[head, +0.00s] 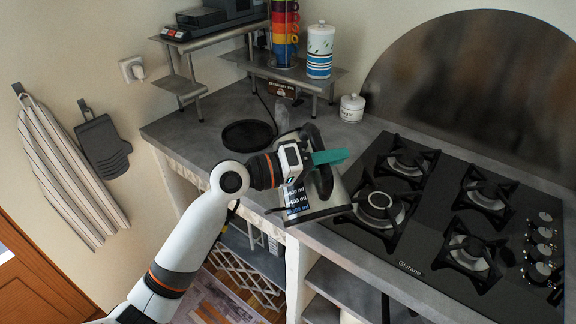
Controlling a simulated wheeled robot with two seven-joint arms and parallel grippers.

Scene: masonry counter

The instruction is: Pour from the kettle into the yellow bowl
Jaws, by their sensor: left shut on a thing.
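The kettle (338,196) is a grey metallic body with a black handle and a dark level strip with ml marks. It is at the counter's front edge, left of the hob. My left gripper (328,157), with teal fingers, is shut on the kettle by its black handle. The gripper and wrist hide part of the kettle. I cannot tell whether it touches the counter or how far it is tilted. I see no yellow bowl in this view. My right gripper is not in view.
A black round plate (248,135) lies on the counter behind my wrist. The black gas hob (440,205) fills the right. A metal shelf (285,70) bears stacked coloured cups (285,20) and a striped canister (320,50). A small white jar (352,108) stands near the wall.

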